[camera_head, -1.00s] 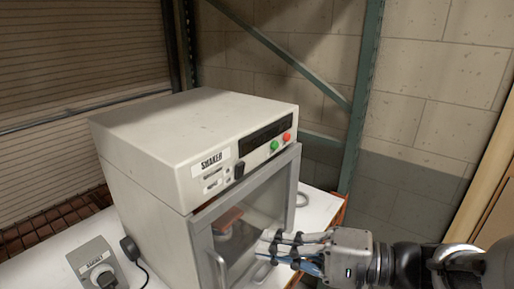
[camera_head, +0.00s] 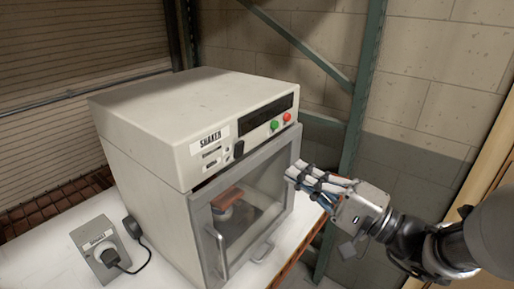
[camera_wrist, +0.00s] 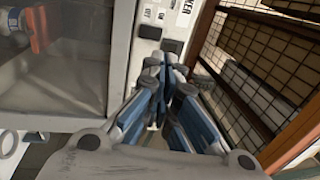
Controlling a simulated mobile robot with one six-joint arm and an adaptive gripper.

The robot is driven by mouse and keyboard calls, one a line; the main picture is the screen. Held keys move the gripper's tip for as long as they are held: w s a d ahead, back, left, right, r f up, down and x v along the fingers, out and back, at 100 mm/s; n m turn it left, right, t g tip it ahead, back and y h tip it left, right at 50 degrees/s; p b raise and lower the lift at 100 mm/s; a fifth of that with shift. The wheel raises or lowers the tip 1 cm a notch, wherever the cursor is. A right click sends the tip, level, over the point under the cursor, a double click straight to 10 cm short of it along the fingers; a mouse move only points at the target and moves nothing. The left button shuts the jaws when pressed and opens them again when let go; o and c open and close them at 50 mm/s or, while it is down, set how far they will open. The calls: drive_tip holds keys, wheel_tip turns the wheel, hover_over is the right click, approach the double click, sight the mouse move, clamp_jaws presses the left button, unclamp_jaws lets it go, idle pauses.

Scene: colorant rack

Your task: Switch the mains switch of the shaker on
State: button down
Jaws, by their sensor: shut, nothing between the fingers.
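The shaker (camera_head: 165,135) is a cream box with a glass door and a "SHAKER" label. A black rocker (camera_head: 238,149), which looks like its mains switch, sits on the front panel right of the label; its on or off position cannot be told. My gripper (camera_head: 290,173) is shut and empty, near the right side of the door, below and right of the rocker. In the wrist view, my gripper (camera_wrist: 160,68) points toward the shaker's panel (camera_wrist: 150,50), which shows dark parts close above the fingertips.
A grey socket box (camera_head: 93,245) with a black plug stands left of the shaker on the white table (camera_head: 170,272). The door has a handle (camera_head: 221,252). A green rack post (camera_head: 362,100) stands behind. A green (camera_head: 274,125) and a red button (camera_head: 287,117) are on the panel.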

approach(240, 138)
drive_tip(key=x, duration=0.5)
drive_tip(key=shift+w+a, duration=0.15)
